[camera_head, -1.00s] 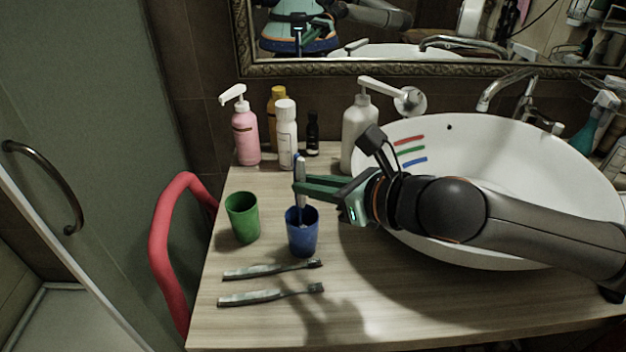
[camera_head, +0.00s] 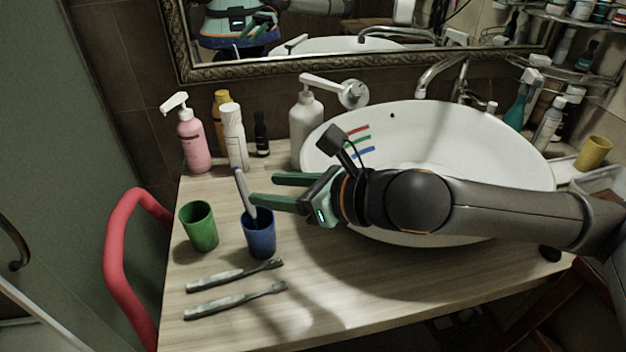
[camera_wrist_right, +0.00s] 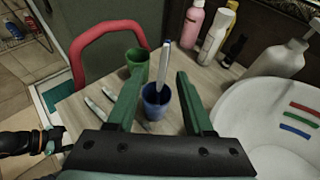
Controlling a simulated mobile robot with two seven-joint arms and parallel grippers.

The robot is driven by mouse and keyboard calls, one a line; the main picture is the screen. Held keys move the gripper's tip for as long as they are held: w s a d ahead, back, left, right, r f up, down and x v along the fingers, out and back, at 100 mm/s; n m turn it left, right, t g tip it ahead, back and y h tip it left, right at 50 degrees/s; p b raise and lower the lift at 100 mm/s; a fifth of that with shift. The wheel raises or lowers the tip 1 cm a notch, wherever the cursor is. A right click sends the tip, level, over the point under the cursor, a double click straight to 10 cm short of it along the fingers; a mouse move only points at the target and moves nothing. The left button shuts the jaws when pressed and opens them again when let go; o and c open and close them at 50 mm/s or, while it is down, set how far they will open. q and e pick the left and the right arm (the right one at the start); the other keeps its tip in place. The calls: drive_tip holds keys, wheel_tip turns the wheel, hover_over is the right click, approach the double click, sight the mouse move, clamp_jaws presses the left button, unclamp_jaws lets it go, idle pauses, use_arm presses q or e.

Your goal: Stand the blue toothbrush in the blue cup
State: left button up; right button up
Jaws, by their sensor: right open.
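The blue toothbrush (camera_head: 244,192) stands in the blue cup (camera_head: 260,236), tilted, with its upper part above the rim. Its lower end is hidden inside the cup. In the right wrist view the toothbrush (camera_wrist_right: 163,64) rises from the cup (camera_wrist_right: 156,103) between my spread fingers. My right gripper (camera_head: 262,190) is open just right of the toothbrush, above the cup, and holds nothing. My left gripper (camera_wrist_right: 52,140) shows only small at the left edge of the right wrist view; its jaws are unclear.
A green cup (camera_head: 199,227) stands left of the blue cup. Two grey toothbrushes (camera_head: 232,275) (camera_head: 234,301) lie in front. Bottles (camera_head: 234,138) and a pink dispenser (camera_head: 192,146) stand behind. The white basin (camera_head: 480,150) fills the right. A red chair (camera_head: 113,240) is at the left.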

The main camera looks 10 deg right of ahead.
use_arm(q)
wheel_tip(320, 180, up, 8)
drive_tip(key=s+a+p, duration=0.1)
drive_tip(key=p, duration=0.7)
drive_tip(key=shift+a+r+p, duration=0.15)
drive_tip(key=shift+a+p, duration=0.05)
drive_tip(key=shift+p, duration=0.15)
use_arm(e)
drive_tip(key=v, duration=1)
use_arm(q)
drive_tip(key=shift+s, duration=0.15)
use_arm(e)
drive_tip(key=shift+f, duration=0.1)
